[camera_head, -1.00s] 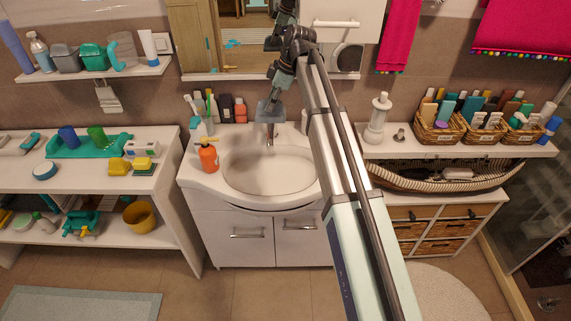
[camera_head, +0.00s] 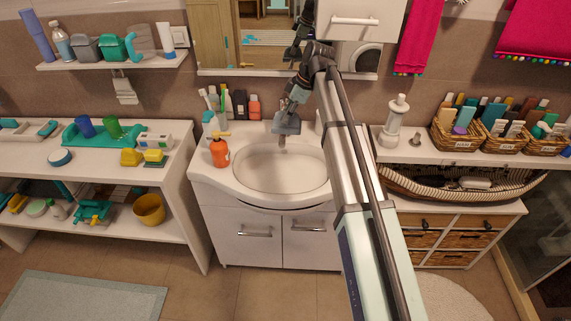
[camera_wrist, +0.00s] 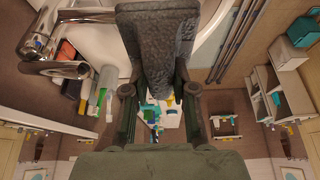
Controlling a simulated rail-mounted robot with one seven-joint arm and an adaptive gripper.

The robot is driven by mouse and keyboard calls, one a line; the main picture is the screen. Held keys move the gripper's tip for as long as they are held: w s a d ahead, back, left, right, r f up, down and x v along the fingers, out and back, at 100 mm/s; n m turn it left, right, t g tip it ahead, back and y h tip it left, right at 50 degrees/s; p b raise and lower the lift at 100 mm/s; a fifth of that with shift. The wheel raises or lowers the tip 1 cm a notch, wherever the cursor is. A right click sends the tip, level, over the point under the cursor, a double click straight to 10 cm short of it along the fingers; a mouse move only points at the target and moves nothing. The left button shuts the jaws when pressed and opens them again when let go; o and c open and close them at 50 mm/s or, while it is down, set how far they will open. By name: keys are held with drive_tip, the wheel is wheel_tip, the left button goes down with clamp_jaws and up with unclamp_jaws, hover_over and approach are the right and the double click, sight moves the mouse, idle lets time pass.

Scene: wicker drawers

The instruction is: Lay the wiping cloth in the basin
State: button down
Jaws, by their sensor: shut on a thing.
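The wiping cloth (camera_head: 286,126) is a small grey-blue folded piece. My gripper (camera_head: 292,106) is shut on it and holds it in the air near the faucet at the back of the basin. In the wrist view the cloth (camera_wrist: 157,50) looks dark grey and rough, clamped between the fingers of my gripper (camera_wrist: 158,95). The white oval basin (camera_head: 250,178) looks empty in the head view. The cloth appears above the basin's back edge; its exact height cannot be told. Part of the basin's right side is hidden by my arm.
The chrome faucet (camera_head: 283,143) stands close to the cloth; in the wrist view the faucet (camera_wrist: 60,42) is at upper left. An orange soap bottle (camera_head: 220,153) stands on the basin's left rim. Several bottles (camera_head: 240,104) stand behind, under the mirror.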

drive_tip(key=c, duration=0.9)
unclamp_jaws()
drive_tip(key=shift+o, duration=0.2)
drive_tip(key=v, duration=1.2)
drive_tip(key=shift+d, duration=0.15)
